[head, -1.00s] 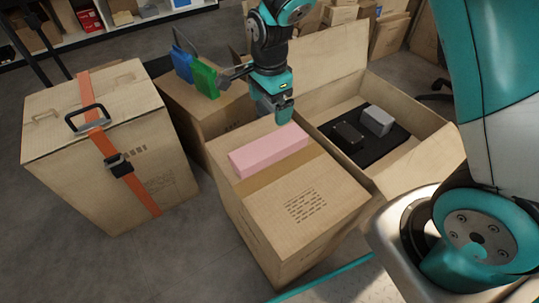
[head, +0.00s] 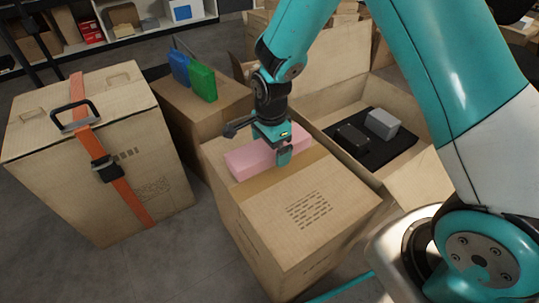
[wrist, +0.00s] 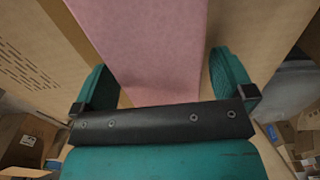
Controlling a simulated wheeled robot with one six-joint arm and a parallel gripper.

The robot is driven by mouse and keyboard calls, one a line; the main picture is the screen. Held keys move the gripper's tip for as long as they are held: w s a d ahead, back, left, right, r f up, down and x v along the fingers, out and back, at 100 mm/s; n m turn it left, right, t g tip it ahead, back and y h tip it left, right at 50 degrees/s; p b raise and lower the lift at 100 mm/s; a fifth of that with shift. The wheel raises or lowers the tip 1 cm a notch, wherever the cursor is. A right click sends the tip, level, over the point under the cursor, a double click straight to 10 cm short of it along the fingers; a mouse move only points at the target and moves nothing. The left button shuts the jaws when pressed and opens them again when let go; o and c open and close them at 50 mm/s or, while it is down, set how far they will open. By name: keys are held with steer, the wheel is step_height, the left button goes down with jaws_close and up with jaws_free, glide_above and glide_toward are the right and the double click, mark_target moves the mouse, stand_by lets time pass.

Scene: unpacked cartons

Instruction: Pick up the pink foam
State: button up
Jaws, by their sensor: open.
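The pink foam (head: 245,160) is a long block lying on top of the closed carton (head: 285,213) in the middle of the head view. My gripper (head: 277,150) is at the foam, over its right part, and hides some of it. In the wrist view the foam (wrist: 155,45) runs between the two teal fingers of my gripper (wrist: 165,85). The fingers are open, one on each side of the foam, with visible gaps to it. I cannot tell whether the fingertips touch the carton.
An open carton (head: 410,185) with a black insert, a dark box and a grey box (head: 382,123) stands at the right. A strapped carton (head: 60,150) is at the left. Blue and green items (head: 203,83) stand on a carton behind.

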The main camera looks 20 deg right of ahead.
steer(key=c, duration=0.9)
